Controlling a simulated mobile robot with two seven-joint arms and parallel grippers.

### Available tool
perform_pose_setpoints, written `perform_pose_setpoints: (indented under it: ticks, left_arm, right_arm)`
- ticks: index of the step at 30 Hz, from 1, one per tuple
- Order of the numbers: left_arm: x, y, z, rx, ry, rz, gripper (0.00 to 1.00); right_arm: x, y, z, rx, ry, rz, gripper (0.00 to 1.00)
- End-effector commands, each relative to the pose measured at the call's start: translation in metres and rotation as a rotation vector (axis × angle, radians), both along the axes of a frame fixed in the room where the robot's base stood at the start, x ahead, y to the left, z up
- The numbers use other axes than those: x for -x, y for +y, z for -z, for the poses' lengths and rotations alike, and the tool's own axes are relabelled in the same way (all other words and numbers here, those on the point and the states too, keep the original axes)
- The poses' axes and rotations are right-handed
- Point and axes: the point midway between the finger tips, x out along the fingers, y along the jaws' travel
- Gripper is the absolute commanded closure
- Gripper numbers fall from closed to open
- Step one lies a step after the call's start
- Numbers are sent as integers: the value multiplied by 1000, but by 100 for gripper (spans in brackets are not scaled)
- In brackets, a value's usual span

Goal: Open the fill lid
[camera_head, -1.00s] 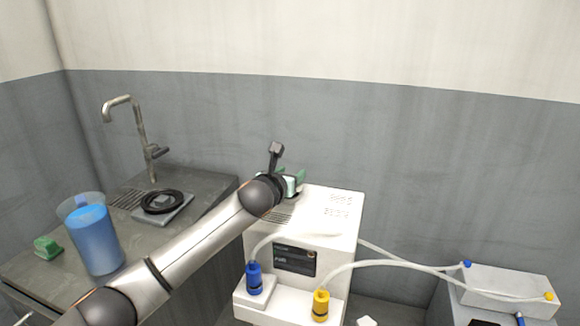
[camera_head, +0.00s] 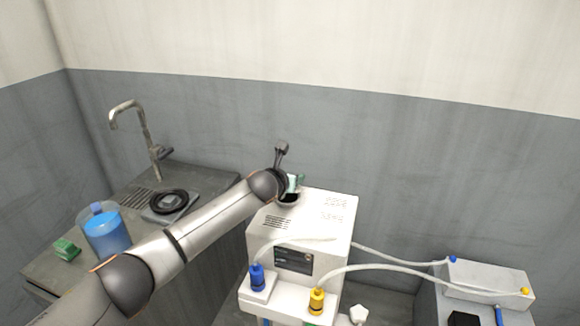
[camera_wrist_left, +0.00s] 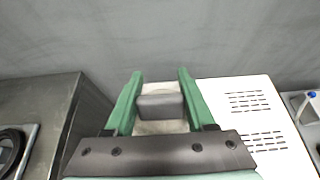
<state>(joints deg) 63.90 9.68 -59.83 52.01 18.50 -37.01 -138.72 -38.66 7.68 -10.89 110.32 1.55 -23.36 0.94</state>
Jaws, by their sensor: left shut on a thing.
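The white machine (camera_head: 300,225) stands right of the counter, with vents and a dark display. My left gripper (camera_head: 294,184) is at the top left back of the machine. In the left wrist view my left gripper (camera_wrist_left: 160,100) has its two green fingers closed on the grey handle (camera_wrist_left: 160,107) of the fill lid. A pale part of the lid (camera_wrist_left: 158,88) shows behind the handle. In the head view a dark round opening (camera_head: 289,198) shows just below the fingers, and the lid is mostly hidden by my wrist. My right gripper is not in view.
A clear jug of blue liquid (camera_head: 106,237), a green sponge (camera_head: 66,249) and a black coil (camera_head: 168,202) are on the counter by the tap (camera_head: 140,135). Hoses run from blue (camera_head: 256,277) and yellow (camera_head: 317,300) connectors to a white box (camera_head: 487,284).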

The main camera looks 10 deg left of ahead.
Motion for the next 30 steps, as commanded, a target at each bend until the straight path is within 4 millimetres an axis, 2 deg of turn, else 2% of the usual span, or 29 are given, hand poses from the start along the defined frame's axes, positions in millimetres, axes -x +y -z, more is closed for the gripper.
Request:
perform_pose_setpoints:
  ticks: [1, 13, 30]
  left_arm:
    - [-1, 1, -6, -5, 16, -3, 100]
    - [-6, 0, -4, -24, 119, -2, 100]
    - [-7, -1, -2, -28, 143, 0, 100]
  right_arm:
    - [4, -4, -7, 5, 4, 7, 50]
    - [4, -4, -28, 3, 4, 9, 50]
    - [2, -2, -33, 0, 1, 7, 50]
